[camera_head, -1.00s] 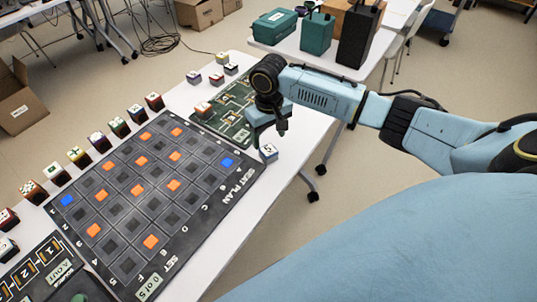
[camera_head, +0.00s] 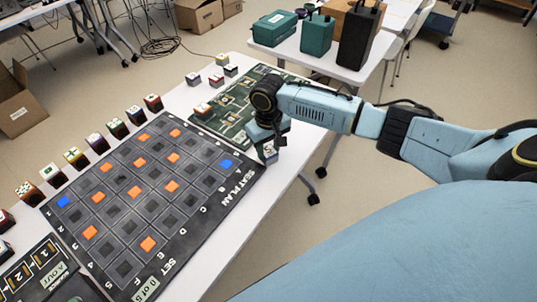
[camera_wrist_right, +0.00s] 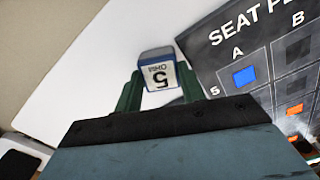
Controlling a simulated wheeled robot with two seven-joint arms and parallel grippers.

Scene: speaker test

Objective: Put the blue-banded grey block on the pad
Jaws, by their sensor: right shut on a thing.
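The blue-banded grey block (camera_wrist_right: 157,72) carries a white label reading 5 OHMS, upside down in the right wrist view. My right gripper (camera_wrist_right: 158,90) is shut on it, with a green finger on each side. In the head view my right gripper (camera_head: 268,148) is low at the table's right edge, beside the seat plan's corner, and mostly covers the block (camera_head: 270,153). I cannot tell whether the block touches the table. A green printed board (camera_head: 238,103) lies behind the gripper; I cannot tell if the pad is on it. My left gripper is not in view.
The dark seat plan board (camera_head: 205,205) with orange and blue squares fills the middle of the white table (camera_head: 228,222). Several small blocks line its left side. A second table (camera_head: 290,50) with cases stands behind.

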